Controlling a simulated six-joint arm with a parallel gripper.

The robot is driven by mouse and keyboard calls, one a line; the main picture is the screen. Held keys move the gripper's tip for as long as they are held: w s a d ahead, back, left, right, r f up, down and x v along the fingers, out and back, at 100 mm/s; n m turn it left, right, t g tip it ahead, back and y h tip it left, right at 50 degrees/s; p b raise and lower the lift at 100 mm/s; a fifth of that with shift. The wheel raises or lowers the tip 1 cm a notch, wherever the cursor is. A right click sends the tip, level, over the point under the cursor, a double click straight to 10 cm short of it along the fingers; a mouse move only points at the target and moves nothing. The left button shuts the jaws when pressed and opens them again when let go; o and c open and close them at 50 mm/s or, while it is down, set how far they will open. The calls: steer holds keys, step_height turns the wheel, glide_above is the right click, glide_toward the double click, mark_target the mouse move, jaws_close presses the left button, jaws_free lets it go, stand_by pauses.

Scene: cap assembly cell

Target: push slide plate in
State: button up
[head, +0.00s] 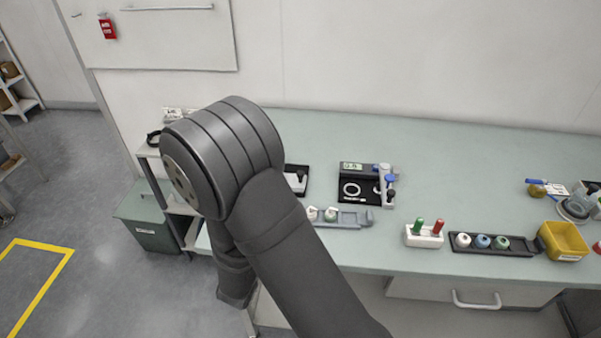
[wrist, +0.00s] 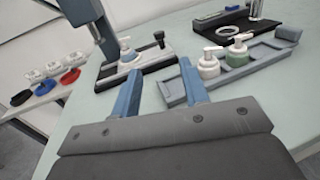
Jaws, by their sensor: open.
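In the wrist view, a light slide plate (wrist: 137,61) with a black knob (wrist: 159,37) lies on a black base at the foot of a blue-grey column (wrist: 93,17). A white pump-topped bottle (wrist: 127,51) stands on it. In the head view the black base (head: 303,171) and knob show only partly, behind my arm. My gripper (wrist: 160,66) is open, with two blue fingers spread and nothing between them. Its fingertips appear in front of the plate, apart from it. My gripper is hidden in the head view.
A grey tray (head: 350,219) holds two pump bottles. Coloured caps (wrist: 69,77) sit at the wrist view's left.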

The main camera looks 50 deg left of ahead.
mark_target(299, 175)
steer(key=x, duration=1.7)
steer(key=shift+a, duration=0.3)
jaws_close()
